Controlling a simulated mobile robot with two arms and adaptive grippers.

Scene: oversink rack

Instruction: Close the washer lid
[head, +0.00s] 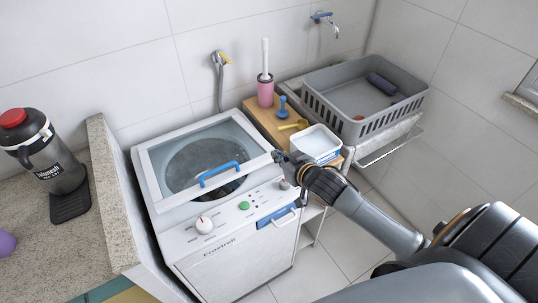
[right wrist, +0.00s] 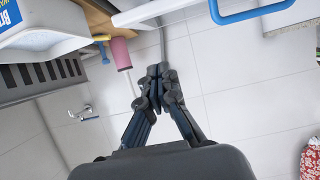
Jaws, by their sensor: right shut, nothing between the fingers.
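The white washer (head: 225,250) stands against the wall in the head view. Its lid (head: 165,165) has a clear pane and a blue handle (head: 220,174) on its front edge. The lid looks low and tilted, with a dark gap under its front edge; the exact angle is hard to tell. My right gripper (head: 281,157) is shut and empty, close to the lid's front right corner; I cannot tell if it touches. In the right wrist view my right gripper (right wrist: 158,75) has its fingers together, and the blue handle (right wrist: 245,14) shows at the top. My left gripper is not in view.
Right of the washer, a wooden shelf (head: 262,122) holds a pink brush holder (head: 265,95), a white tub (head: 316,143) and small tools. A grey basket (head: 340,120) stands beyond. A stone ledge (head: 105,190) with a dark jug (head: 62,170) lies left.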

